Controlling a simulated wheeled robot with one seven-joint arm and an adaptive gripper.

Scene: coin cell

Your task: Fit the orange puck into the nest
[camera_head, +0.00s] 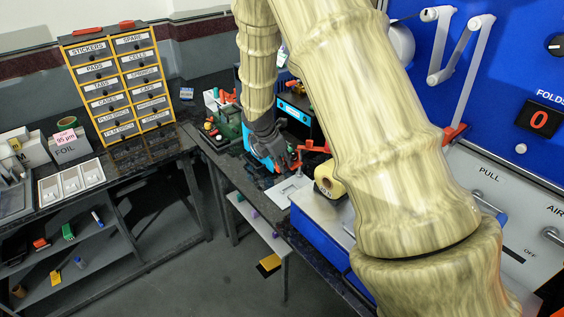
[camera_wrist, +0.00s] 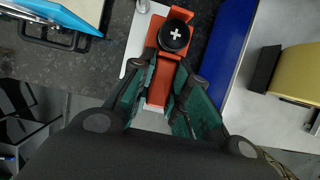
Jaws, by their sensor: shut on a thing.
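My gripper (camera_wrist: 167,68) is shut on an orange piece (camera_wrist: 159,88), which I take to be the orange puck. The green-sided fingers lie along both its sides. A round black disc with a white plus (camera_wrist: 174,36) sits at its far end, just beyond the fingertips. A white plate (camera_wrist: 133,59) shows below and beside the orange piece. I cannot tell whether the piece touches it, or which part is the nest. In the head view my gripper (camera_head: 285,164) is at the bench beside the blue machine, near the white plate (camera_head: 290,190), and largely hides the held piece.
A blue-sided unit (camera_wrist: 228,55) runs close along the right finger. A blue tray-like object (camera_wrist: 68,14) lies left. A labelled drawer rack (camera_head: 116,85) stands far left.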

